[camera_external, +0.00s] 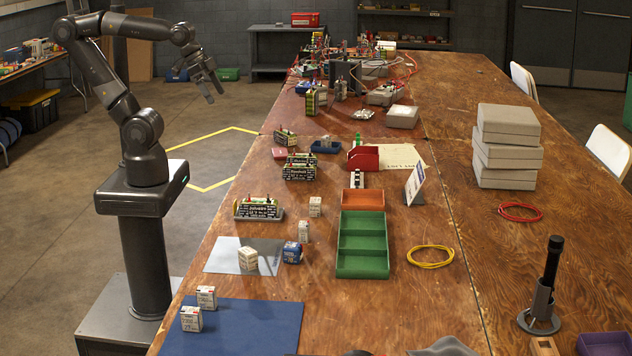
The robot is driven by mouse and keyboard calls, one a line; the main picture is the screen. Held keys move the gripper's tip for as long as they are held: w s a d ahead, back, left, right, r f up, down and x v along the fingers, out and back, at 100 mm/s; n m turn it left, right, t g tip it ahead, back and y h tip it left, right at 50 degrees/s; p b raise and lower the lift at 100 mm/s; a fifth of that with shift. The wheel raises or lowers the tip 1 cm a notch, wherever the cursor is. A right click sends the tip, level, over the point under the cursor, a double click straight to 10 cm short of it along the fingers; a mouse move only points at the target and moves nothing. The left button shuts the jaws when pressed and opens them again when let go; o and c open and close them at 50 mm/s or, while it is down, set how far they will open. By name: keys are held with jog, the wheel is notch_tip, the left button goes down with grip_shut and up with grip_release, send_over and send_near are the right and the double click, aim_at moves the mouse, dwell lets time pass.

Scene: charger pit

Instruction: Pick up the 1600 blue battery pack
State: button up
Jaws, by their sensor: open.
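A small blue and white battery pack (292,252) stands on the wooden table, at the right edge of a grey sheet. Its label is too small to read, so I cannot confirm the 1600 marking. A white pack (248,259) stands to its left on the sheet, and another white pack (303,231) stands just behind it. My gripper (215,94) is open and empty. It is raised in the air beyond the table's left edge, well away from the blue pack.
Two white packs (206,298) stand on or beside a blue mat (255,325) at the front left. A green compartment tray (362,244) lies right of the blue pack. Battery racks (258,208) stand behind. Grey boxes (507,150) and a black upright tool (550,265) are farther right.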

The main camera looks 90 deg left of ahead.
jog(key=shift+s+a+f, duration=0.2)
jog(key=shift+s+f, duration=0.15)
jog(key=shift+s, duration=0.05)
jog(key=c, duration=0.7)
